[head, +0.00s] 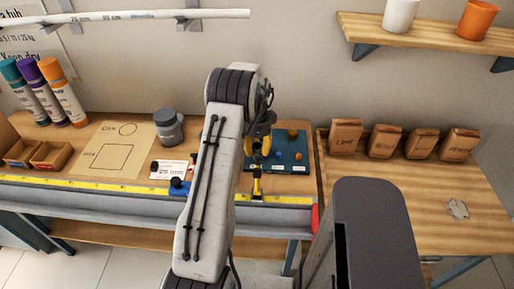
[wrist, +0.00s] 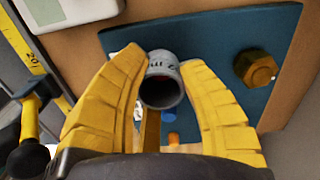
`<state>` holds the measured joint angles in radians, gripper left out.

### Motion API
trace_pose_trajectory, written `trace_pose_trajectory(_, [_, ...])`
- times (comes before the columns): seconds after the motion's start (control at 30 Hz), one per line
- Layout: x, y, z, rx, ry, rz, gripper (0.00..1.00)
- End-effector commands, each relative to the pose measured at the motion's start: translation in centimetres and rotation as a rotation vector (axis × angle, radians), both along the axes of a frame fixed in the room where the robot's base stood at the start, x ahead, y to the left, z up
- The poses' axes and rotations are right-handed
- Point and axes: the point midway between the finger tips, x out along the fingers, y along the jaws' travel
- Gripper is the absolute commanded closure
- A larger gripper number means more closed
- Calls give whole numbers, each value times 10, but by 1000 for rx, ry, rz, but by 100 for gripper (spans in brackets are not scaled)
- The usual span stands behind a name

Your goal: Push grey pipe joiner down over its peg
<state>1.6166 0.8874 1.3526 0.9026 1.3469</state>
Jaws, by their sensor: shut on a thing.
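The grey pipe joiner (wrist: 163,66) is a short grey tube with dark marks on its side, and its open end faces the wrist camera. My gripper (wrist: 160,80) has its yellow fingers shut on it, one on each side. The joiner is over the blue board (wrist: 220,38). I cannot tell whether it is around its peg, because its lower end and the peg are hidden. In the head view my gripper (head: 258,143) is over the left part of the board (head: 290,165), and the joiner is not clear there.
A brass fitting (wrist: 256,68) stands on the board to the right. Small blue (wrist: 168,115) and orange (wrist: 172,137) pieces show between my fingers. A yellow-handled tool (wrist: 29,125) is at the left. A grey jar (head: 168,127) and white card (head: 173,169) are left of my arm.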

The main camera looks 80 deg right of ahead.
Motion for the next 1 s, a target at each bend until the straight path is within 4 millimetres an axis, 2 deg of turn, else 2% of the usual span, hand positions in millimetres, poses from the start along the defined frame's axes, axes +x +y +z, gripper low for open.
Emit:
trace_pose_trajectory(0.47, [0, 0, -5, 0, 0, 0, 90])
trace_pose_trajectory(0.5, [0, 0, -5, 0, 0, 0, 61])
trace_pose_trajectory(0.73, [0, 0, -5, 0, 0, 0, 40])
trace_pose_trajectory(1.0, [0, 0, -4, 0, 0, 0, 39])
